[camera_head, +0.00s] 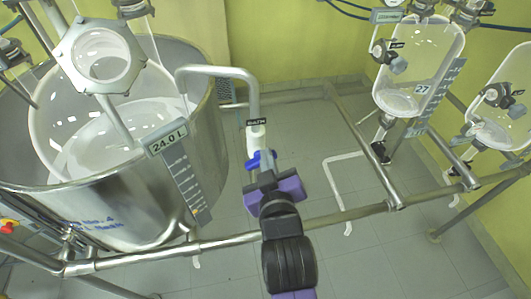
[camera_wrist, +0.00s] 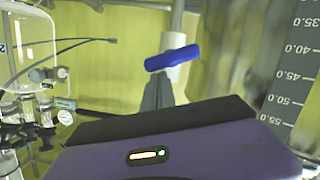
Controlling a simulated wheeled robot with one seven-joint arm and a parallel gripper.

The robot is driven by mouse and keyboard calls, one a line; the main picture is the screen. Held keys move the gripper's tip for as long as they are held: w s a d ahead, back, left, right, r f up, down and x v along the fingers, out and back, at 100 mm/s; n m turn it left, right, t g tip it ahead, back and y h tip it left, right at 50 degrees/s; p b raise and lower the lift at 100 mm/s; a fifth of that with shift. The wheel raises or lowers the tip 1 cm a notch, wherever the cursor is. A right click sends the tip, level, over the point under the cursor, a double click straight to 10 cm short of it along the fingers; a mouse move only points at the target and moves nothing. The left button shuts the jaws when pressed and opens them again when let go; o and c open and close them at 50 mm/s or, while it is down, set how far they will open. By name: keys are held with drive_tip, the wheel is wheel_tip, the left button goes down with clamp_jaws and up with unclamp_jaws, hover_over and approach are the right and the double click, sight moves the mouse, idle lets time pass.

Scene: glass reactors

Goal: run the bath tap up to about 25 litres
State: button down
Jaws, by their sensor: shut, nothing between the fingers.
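The bath is a large open steel vessel (camera_head: 125,215) at the left of the head view, with a glass vessel inside it. A display (camera_head: 167,138) on its rim reads 24.0 L, above a graduated level strip (camera_head: 187,185). The tap is a bent steel pipe (camera_head: 222,72) arching over the rim, with a white valve body (camera_head: 257,140) and a blue handle (camera_head: 262,160). My gripper (camera_head: 262,174) is shut and empty, close by the handle; contact is unclear. In the wrist view the blue handle (camera_wrist: 172,58) lies just beyond my fingertips (camera_wrist: 158,88), tilted slightly. I cannot make out a stream at the spout.
A steel rail (camera_head: 335,220) runs across the front of the bath and tap. Glass reactors (camera_head: 420,75) with valves stand at the right on a steel frame. Grey tiled floor (camera_head: 345,265) is open at the lower middle.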

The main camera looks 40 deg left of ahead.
drive_tip(key=shift+w+d+f+m+g+y, duration=0.15)
drive_tip(key=shift+w+d+f+m+g, duration=0.1)
drive_tip(key=shift+m, duration=0.35)
drive_tip(key=shift+w+d+f+m+g+y, duration=0.1)
drive_tip(key=shift+w+d+m+g+y, duration=0.1)
drive_tip(key=shift+m, duration=0.4)
drive_tip(key=shift+w, duration=0.1)
